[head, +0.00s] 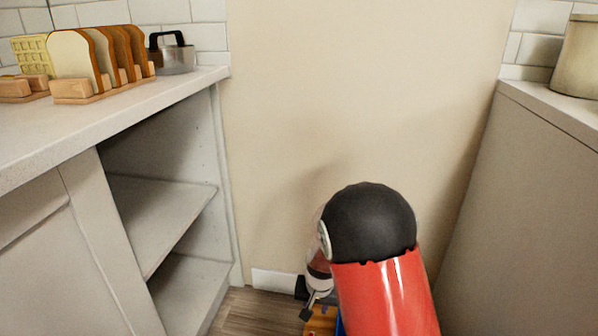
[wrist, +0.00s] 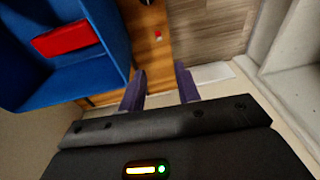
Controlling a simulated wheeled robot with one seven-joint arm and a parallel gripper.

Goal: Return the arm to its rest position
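My arm, red with a black rounded joint, rises at the bottom right of centre in the head view. My gripper (wrist: 160,70) shows in the wrist view with its two dark fingers apart. Nothing shows between the fingers; beyond them are wood and floor. In the head view the gripper end is low, beside the arm near the floor, and mostly hidden by the arm.
An open shelf unit (head: 160,215) stands left; its counter (head: 140,105) holds a toast rack (head: 85,95) with bread slices and a metal pot (head: 175,58). A cabinet (head: 530,190) stands right. A blue open box (wrist: 85,70) holds a red block (wrist: 66,38).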

